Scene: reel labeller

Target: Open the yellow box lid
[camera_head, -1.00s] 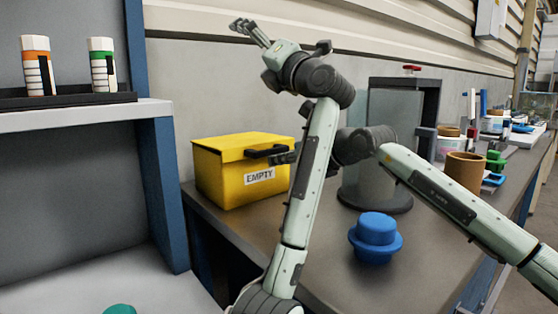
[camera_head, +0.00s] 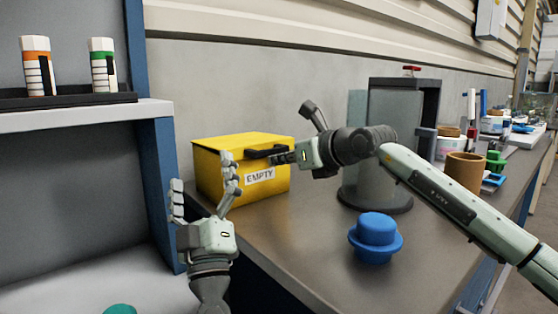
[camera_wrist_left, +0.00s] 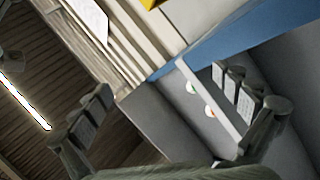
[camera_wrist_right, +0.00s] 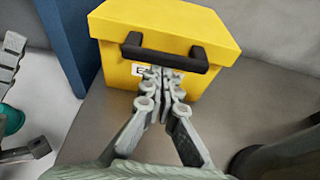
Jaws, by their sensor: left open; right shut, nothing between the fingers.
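The yellow box (camera_head: 225,180) stands on the bench with its lid (camera_head: 240,141) down. A black handle (camera_head: 267,151) is on the lid's front edge and a label reads EMPTY. My right gripper (camera_head: 274,159) is shut and empty at the box's front, by the handle. In the right wrist view the shut fingers (camera_wrist_right: 158,75) reach to just below the handle (camera_wrist_right: 165,56); I cannot tell if they touch it. My left gripper (camera_head: 203,190) is open and empty, fingers up, in front of the box's left side. Its open fingers (camera_wrist_left: 165,115) also show in the left wrist view.
A blue knobbed object (camera_head: 376,238) stands on the bench (camera_head: 300,250) at the front. A grey cylinder (camera_head: 375,185) is behind it. A shelf (camera_head: 90,117) with two striped bottles is at left, beside a blue post (camera_head: 160,190).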

